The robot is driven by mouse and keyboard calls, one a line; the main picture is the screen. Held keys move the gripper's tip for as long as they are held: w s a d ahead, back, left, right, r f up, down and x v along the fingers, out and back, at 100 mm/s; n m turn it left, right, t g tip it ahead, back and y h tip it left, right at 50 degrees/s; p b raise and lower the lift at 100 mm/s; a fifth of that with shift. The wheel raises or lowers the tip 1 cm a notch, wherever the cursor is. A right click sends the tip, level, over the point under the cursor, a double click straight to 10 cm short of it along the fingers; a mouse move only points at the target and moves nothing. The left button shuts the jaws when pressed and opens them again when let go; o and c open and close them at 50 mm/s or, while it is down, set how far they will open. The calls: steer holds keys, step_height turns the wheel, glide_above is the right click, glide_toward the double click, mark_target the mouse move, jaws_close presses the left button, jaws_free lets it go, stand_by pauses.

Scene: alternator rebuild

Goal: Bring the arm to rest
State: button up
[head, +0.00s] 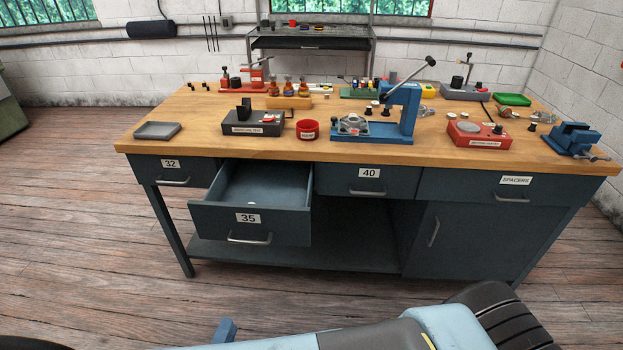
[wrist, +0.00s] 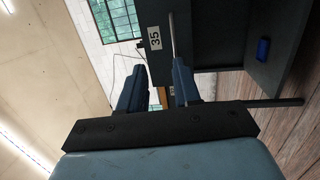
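My gripper (wrist: 157,86) shows in the wrist view with its two blue fingers apart and nothing between them. Past the fingertips is the front of drawer 35 (wrist: 190,15), with its bar handle (wrist: 172,38) seen near the right finger. I cannot tell how far apart handle and finger are. In the head view drawer 35 (head: 215,221) stands pulled out, with a small pale thing (head: 251,203) inside. My arm lies low across the bottom of the head view, and most of my gripper is hidden there.
The workbench (head: 360,148) carries a blue press (head: 402,110), a grey tray (head: 158,131), a red tester (head: 475,133) and a blue vise (head: 573,138). Drawers 32 (head: 150,170) and 40 (head: 350,183) are shut. Wooden floor (head: 90,260) is clear at the left.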

steer(key=w+d+r+m+g+h, duration=0.3)
steer(key=w+d+r+g+h, duration=0.1)
steer(key=w+r, duration=0.25)
steer(key=w+d+r+m+g+h, duration=0.3)
steer(key=w+d+r+g, duration=0.15)
steer(key=w+r, duration=0.2)
steer(key=w+d+r+m+g+y, duration=0.2)
steer(key=w+d+r+m+g, duration=0.3)
steer(key=d+r+g, duration=0.5)
steer(key=s+d+r+m+t+y, duration=0.2)
steer(key=s+d+r+y, duration=0.2)
steer(key=d+r, duration=0.6)
steer(key=s+d+r+m+t+y, duration=0.2)
steer(key=s+d+r+t+y, duration=0.1)
steer(key=d+r, duration=0.8)
steer(key=shift+s+d+r+m+y, duration=0.25)
steer(key=shift+s+d+y, duration=0.6)
steer(key=shift+d, duration=0.75)
steer(key=shift+w, duration=0.1)
